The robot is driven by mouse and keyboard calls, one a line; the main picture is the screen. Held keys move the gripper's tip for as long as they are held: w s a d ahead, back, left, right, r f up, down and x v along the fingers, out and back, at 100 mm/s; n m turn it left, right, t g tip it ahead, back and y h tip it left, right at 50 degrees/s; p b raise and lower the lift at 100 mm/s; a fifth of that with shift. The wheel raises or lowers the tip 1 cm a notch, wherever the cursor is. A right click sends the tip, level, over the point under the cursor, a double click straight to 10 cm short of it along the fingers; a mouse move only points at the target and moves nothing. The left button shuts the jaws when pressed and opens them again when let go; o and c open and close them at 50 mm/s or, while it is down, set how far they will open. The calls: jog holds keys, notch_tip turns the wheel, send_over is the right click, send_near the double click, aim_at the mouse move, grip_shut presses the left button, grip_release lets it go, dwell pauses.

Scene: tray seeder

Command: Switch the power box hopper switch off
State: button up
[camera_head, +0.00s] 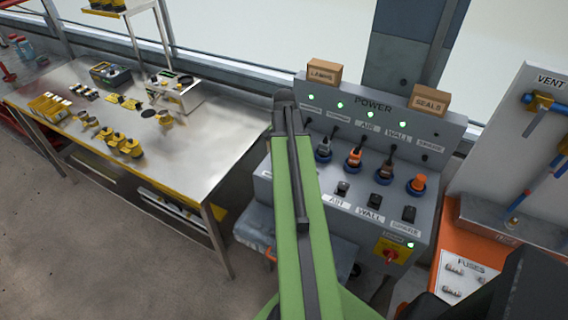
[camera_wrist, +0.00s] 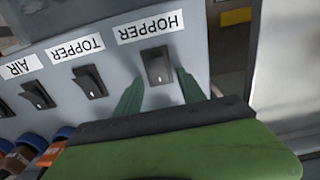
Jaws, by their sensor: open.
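The grey power box (camera_head: 450,133) stands at the centre right in the head view, with a row of lit green lamps along its back panel. In the wrist view, its front appears upside down. The dark hopper switch (camera_wrist: 158,65) sits below the HOPPER label (camera_wrist: 150,27). My gripper (camera_wrist: 160,88) is open, its two green fingers on either side of the lower part of the hopper switch. I cannot tell whether they touch it. In the head view, my green arm hides the gripper and the hopper switch.
The topper switch (camera_wrist: 90,82) and air switch (camera_wrist: 38,95) are beside the hopper switch. Plugs with blue collars, one orange (camera_head: 354,156), stand on the box. A red knob (camera_head: 391,255) is low on its front. A metal table (camera_head: 215,125) with yellow parts stands left.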

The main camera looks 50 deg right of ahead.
grip_shut()
jog(key=shift+s+a+r+h, duration=0.1)
jog(key=shift+s+a+h, duration=0.15)
jog(key=shift+a+h, duration=0.4)
jog(key=shift+t+h+b, duration=0.4)
jog(key=shift+h, duration=0.55)
jog(key=shift+r, duration=0.1)
jog(key=shift+w+d, duration=0.1)
grip_release()
